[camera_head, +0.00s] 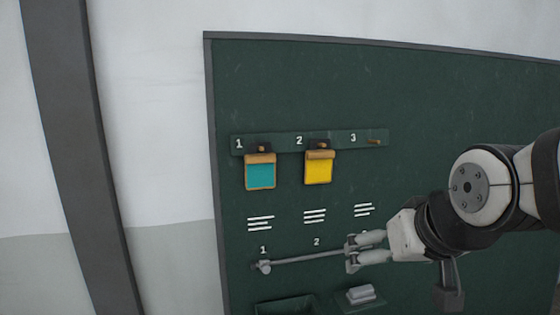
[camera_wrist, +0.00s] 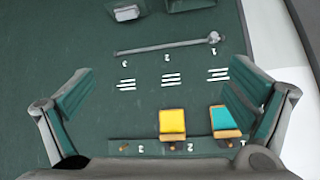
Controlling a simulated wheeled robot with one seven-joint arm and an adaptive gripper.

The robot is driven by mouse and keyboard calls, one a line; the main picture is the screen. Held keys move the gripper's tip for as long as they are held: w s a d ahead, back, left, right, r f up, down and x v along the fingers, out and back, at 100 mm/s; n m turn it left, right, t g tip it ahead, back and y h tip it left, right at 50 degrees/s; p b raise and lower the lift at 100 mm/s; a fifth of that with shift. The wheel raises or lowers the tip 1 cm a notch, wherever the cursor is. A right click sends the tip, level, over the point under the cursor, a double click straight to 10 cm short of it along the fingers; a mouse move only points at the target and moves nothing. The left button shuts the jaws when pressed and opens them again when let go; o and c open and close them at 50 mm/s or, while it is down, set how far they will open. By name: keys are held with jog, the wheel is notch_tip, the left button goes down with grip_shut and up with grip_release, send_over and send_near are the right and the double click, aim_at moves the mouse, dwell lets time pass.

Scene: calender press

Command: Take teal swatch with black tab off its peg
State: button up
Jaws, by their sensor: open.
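The teal swatch (camera_head: 260,176) hangs at peg 1, at the left of the dark green peg strip (camera_head: 283,142). It has a tan band at the top and a black tab (camera_head: 263,147) above, which a tan peg end pokes through. My gripper (camera_head: 362,250) is open and empty, lower right of the swatch and apart from it. My gripper (camera_wrist: 162,70) is spread wide there.
A yellow swatch (camera_head: 319,170) with a dark tab hangs at peg 2. Peg 3 (camera_head: 374,142) is bare. A grey rail (camera_head: 305,259) runs across the green board below. A dark tray (camera_head: 285,306) and a pale block (camera_head: 360,295) sit lower. The board between swatches and rail is clear.

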jog(key=w+a+r+t+p, duration=0.2)
jog(key=w+a, duration=0.1)
jog(key=w, duration=0.6)
jog(key=n+t+y+p, duration=0.35)
jog(key=t+p, duration=0.25)
jog(key=t, duration=0.3)
send_near(261, 163)
jog(key=shift+m+y, duration=0.45)
jog(key=x, duration=0.6)
jog(key=shift+d, duration=0.25)
jog(key=shift+f+x, duration=0.1)
jog(key=shift+x, duration=1.25)
jog(key=shift+f+x, duration=0.15)
jog(key=shift+x, duration=1.15)
jog(key=c, duration=1.3)
